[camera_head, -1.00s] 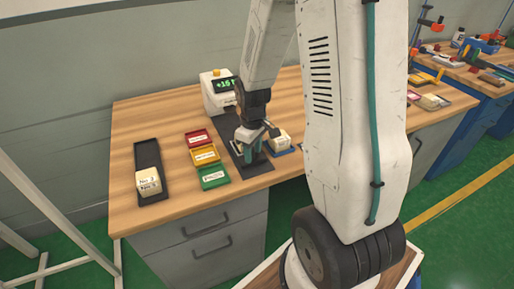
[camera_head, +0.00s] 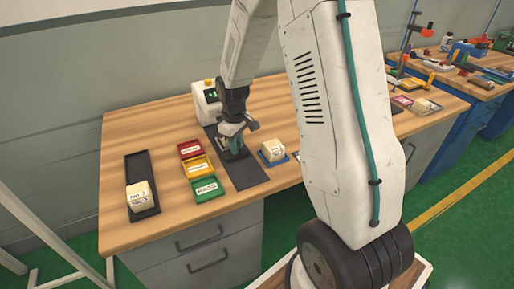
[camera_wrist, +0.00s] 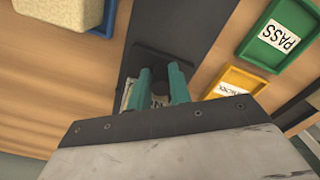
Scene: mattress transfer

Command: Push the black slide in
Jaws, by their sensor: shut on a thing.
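A long black track (camera_head: 250,175) runs across the table from its front toward a white machine (camera_head: 205,102) with a green-lit display. My gripper (camera_head: 234,147) points down over the track, nearer the machine than the front end. In the wrist view its teal fingers (camera_wrist: 158,88) are closed around a small upright part of the black slide (camera_wrist: 165,60). The slide's dark plate shows just beyond the fingers, low on the track. The grip itself is partly hidden by the fingers, and the slide is mostly hidden in the head view.
Red (camera_head: 190,149), yellow (camera_head: 197,167) and green (camera_head: 207,189) trays lie left of the track. A pale block sits in a blue tray (camera_head: 265,161) to its right. Another block stands in a long black tray (camera_head: 138,168) at left. The track's front end is clear.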

